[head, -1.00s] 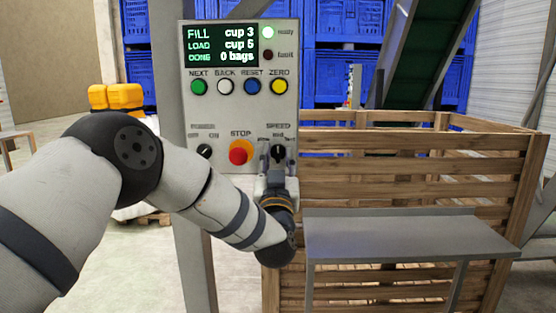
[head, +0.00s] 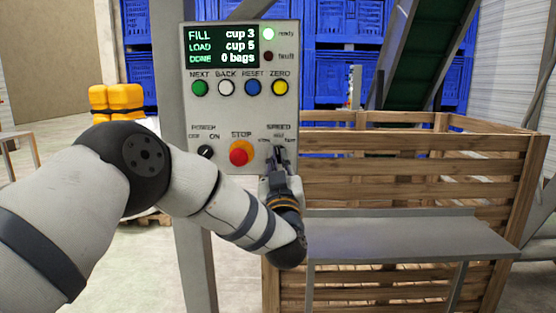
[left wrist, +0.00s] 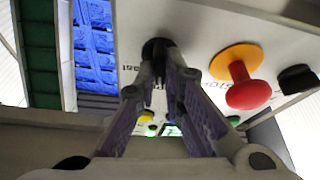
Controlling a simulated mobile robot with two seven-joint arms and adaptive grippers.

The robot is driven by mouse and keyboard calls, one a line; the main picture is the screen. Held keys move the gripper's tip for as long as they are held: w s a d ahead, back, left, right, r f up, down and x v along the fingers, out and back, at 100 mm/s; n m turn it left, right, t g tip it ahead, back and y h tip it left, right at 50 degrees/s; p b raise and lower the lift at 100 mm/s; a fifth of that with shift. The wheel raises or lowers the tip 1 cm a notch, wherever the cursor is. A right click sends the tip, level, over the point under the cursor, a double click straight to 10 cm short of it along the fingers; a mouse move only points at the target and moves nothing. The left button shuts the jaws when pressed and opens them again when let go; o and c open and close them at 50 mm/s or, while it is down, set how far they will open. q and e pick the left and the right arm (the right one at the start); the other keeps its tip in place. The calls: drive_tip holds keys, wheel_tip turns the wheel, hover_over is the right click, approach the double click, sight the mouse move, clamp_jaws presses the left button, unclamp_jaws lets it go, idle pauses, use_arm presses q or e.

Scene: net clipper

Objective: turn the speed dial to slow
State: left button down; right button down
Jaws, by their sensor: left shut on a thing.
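The black speed dial (head: 279,154) is at the lower right of the grey control panel (head: 222,125), under the SPEED label. It also shows in the left wrist view (left wrist: 157,46), between the fingertips. My left gripper (head: 279,161) reaches it from below and is shut on it; its fingers appear on both sides of the dial in the left wrist view (left wrist: 160,66). The gripper covers most of the dial in the head view, so I cannot tell where its pointer stands. The slow and fast marks are small above it. My right gripper is not in view.
The red STOP button (head: 240,153) is just left of the dial, with the black power knob (head: 205,152) beyond it. Coloured buttons and a screen (head: 222,46) are above. A wooden crate (head: 400,165) and a grey shelf (head: 400,240) stand to the right.

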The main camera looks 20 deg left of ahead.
use_arm(q)
drive_tip(key=n+g+y, duration=0.1)
drive_tip(key=n, duration=0.2)
drive_tip(key=n+g+y, duration=0.1)
drive_tip(key=n, duration=0.2)
drive_tip(key=n+g+y, duration=0.1)
drive_tip(key=n, duration=0.2)
drive_tip(key=shift+d+r+n+y, duration=0.1)
drive_tip(key=shift+r+n+y, duration=0.15)
drive_tip(key=shift+n+y, duration=0.05)
drive_tip(key=c, duration=1.7)
unclamp_jaws()
drive_tip(key=shift+w, duration=0.1)
drive_tip(key=shift+f, duration=0.1)
drive_tip(key=shift+f, duration=0.1)
drive_tip(key=v, duration=1.2)
